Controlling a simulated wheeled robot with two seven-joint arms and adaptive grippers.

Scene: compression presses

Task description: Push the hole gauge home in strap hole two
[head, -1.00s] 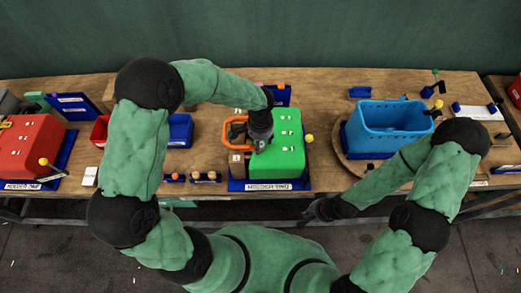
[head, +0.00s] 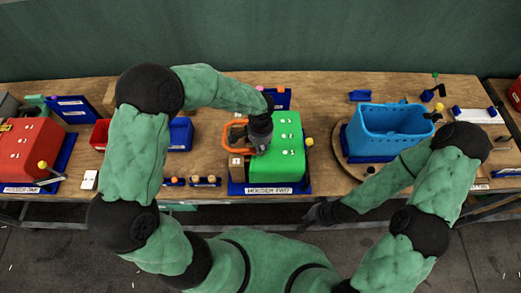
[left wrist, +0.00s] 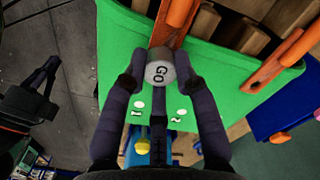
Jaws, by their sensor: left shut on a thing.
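The hole gauge (left wrist: 160,73) is a short grey cylinder marked GO, held between the fingertips of my left gripper (left wrist: 160,82). In the head view my left gripper (head: 261,148) is over the left part of the green moulder two (head: 277,160). The orange strap (left wrist: 178,22) runs up to the gauge in the left wrist view; it also shows in the head view (head: 228,133). The gauge and fingers hide the strap hole, so I cannot tell how deep the gauge sits. My right gripper (head: 318,214) hangs in front of the bench, its fingers unclear.
Numbers are printed on the green top, beside the gripper. A yellow knob (head: 309,142) stands at its right. A blue basket (head: 388,122) stands to the right, a red press (head: 28,145) far left. Small pegs in a rack (head: 205,182) sit left of the moulder.

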